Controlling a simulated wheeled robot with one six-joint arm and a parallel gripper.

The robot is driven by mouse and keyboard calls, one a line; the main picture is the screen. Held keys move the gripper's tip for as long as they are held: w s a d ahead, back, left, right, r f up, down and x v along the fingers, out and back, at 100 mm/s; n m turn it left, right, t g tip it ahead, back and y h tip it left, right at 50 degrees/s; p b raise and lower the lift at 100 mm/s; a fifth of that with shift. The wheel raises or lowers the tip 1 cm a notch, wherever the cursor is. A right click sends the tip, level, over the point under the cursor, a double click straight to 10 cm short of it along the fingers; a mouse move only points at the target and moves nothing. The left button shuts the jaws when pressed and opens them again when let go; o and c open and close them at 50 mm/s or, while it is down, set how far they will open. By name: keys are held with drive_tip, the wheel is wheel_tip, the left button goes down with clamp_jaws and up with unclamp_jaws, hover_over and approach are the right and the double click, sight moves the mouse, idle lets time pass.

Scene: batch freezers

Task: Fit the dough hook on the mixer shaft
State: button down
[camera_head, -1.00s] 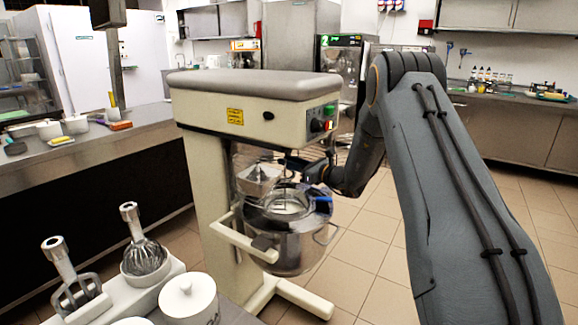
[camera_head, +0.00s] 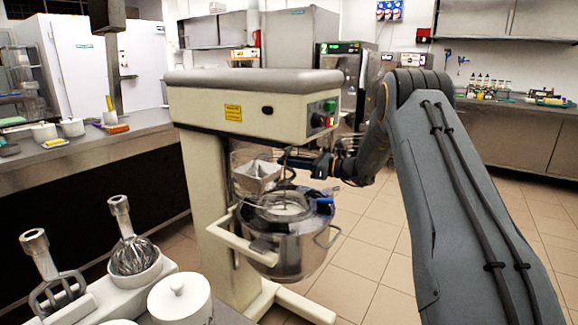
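The mixer (camera_head: 240,103) is a cream stand mixer with a grey top. Its steel bowl (camera_head: 285,243) hangs below the head, with wire guard bars and a clear part above it. My gripper (camera_head: 312,164) is under the right end of the mixer head, above the bowl's rim, at the shaft area. Its fingers are small and dark among the bars, so I cannot tell if they are open or shut. I cannot make out a dough hook or the shaft clearly there. A flat beater (camera_head: 57,285) and a wire whisk (camera_head: 133,253) stand at the lower left.
The beater and whisk rest in a white holder (camera_head: 105,296) beside a lidded white pot (camera_head: 180,300). A long counter (camera_head: 100,150) with small containers runs behind on the left. A steel counter (camera_head: 520,130) stands at the back right. Tiled floor (camera_head: 375,235) is open right of the mixer.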

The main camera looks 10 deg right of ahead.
drive_tip(key=shift+n+g+y+b, duration=0.4)
drive_tip(key=shift+g+b, duration=0.1)
drive_tip(key=shift+b, duration=0.15)
drive_tip(key=c, duration=1.5)
unclamp_jaws()
drive_tip(key=shift+c, duration=0.2)
